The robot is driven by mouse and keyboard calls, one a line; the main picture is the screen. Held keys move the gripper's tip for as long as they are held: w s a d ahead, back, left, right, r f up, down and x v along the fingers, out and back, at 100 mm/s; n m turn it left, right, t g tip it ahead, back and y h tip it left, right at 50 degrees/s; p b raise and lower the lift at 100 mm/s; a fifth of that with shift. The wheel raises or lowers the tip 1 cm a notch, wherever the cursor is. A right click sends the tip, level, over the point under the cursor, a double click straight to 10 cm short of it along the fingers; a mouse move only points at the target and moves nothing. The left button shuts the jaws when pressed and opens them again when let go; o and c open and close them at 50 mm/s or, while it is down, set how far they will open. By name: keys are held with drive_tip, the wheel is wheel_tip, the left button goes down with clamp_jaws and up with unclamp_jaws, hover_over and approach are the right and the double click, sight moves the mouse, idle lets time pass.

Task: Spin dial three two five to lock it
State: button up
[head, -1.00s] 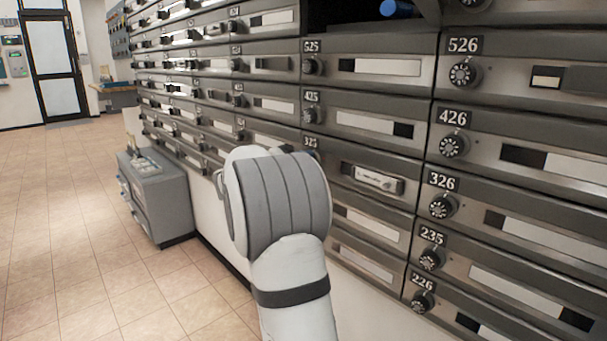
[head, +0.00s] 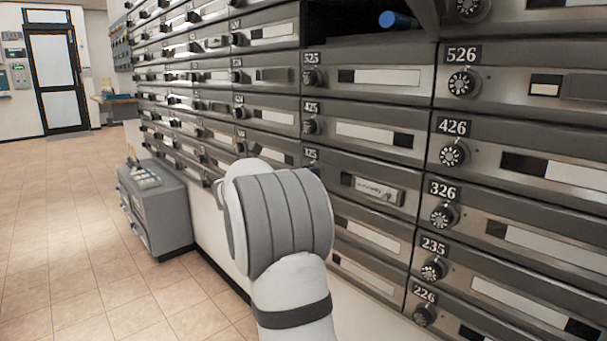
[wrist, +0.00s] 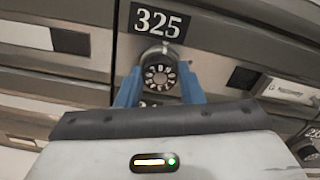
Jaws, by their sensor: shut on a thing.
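The 325 dial (wrist: 160,72) is a round black knob with a pale numbered ring, below its black 325 plate (wrist: 158,22) in the wrist view. My gripper (wrist: 160,88) has one blue finger on each side of the dial and is shut on it. In the head view the 325 plate (head: 311,154) shows just above my arm, and my arm hides the dial. The 325 box front (head: 372,188) has a metal label holder and looks closed, flush with its neighbours.
Boxes with dials surround it, such as the 425 dial (head: 311,126) above and the 326 dial (head: 443,215) to the right. An open compartment (head: 345,18) at the top holds a blue cylinder (head: 396,20). A grey cabinet (head: 160,210) stands on the floor at left. Tiled floor is clear.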

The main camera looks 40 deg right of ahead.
drive_tip(key=shift+f+m, duration=0.15)
drive_tip(key=shift+m, duration=0.35)
drive_tip(key=o, duration=1)
drive_tip(key=shift+a, duration=0.1)
drive_tip(key=a+p, duration=0.2)
drive_tip(key=a, duration=0.5)
drive_tip(key=shift+s+a, duration=0.25)
drive_tip(key=shift+a, duration=0.1)
drive_tip(key=shift+r, duration=0.2)
